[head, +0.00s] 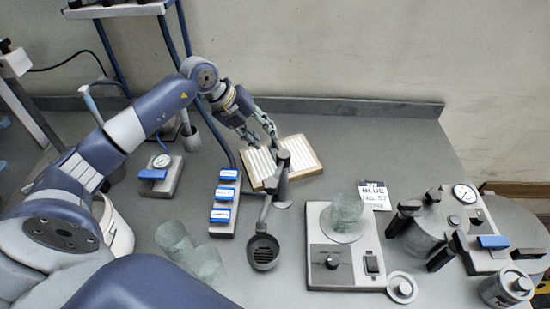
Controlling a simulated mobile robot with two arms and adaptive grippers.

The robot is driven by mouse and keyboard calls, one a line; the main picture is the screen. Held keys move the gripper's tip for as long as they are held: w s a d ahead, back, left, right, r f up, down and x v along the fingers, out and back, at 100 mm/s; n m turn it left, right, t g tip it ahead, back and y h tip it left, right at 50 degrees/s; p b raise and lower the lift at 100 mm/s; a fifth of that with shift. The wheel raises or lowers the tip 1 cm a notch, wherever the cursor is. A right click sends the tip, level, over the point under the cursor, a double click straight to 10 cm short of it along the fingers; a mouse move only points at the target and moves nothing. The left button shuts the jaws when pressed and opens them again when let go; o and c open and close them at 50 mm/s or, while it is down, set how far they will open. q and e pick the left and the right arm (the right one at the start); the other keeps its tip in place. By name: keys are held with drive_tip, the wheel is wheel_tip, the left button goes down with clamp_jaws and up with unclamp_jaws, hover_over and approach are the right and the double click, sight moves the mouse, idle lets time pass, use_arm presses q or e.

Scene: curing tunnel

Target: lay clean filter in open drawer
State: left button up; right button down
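A pleated cream filter panel with a light tan frame (312,167) lies at an angle on the grey bench, near the middle of the view. It looks clean. My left gripper (262,138) is at the filter's far left edge, with its fingers spread and pointing down towards it. I see a gap between the fingers and nothing clearly held. I cannot tell whether a finger touches the frame. A grey post hides part of the filter's middle. I cannot make out an open drawer. My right gripper is not in view.
A jointed grey stand with a round dark grille (264,252) stands in front of the filter. A strip with blue-labelled blocks (224,205) is left of it. A white device (330,264) with a cloudy jar and a pressure pot (436,225) stand right. The bench at back right is clear.

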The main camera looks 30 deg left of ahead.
sight(278, 149)
use_arm(q)
drive_tip(key=f, duration=0.1)
drive_tip(key=w+d+f+n+p, duration=0.1)
drive_tip(key=w+f+n, duration=0.1)
drive_tip(key=f, duration=0.1)
drive_tip(key=shift+d+f+t+p, duration=0.1)
drive_tip(key=shift+d+t+p, duration=0.2)
drive_tip(key=shift+d+p, duration=0.05)
drive_tip(key=shift+w+d+f+p, duration=0.15)
drive_tip(key=shift+d+f+p, duration=0.05)
drive_tip(key=shift+f+p, duration=0.3)
drive_tip(key=p+x, duration=0.1)
drive_tip(key=x, duration=0.2)
drive_tip(key=shift+w+a+f, duration=0.1)
drive_tip(key=shift+f, duration=0.05)
drive_tip(key=shift+w+f, duration=0.2)
drive_tip(key=shift+f, duration=0.2)
clamp_jaws()
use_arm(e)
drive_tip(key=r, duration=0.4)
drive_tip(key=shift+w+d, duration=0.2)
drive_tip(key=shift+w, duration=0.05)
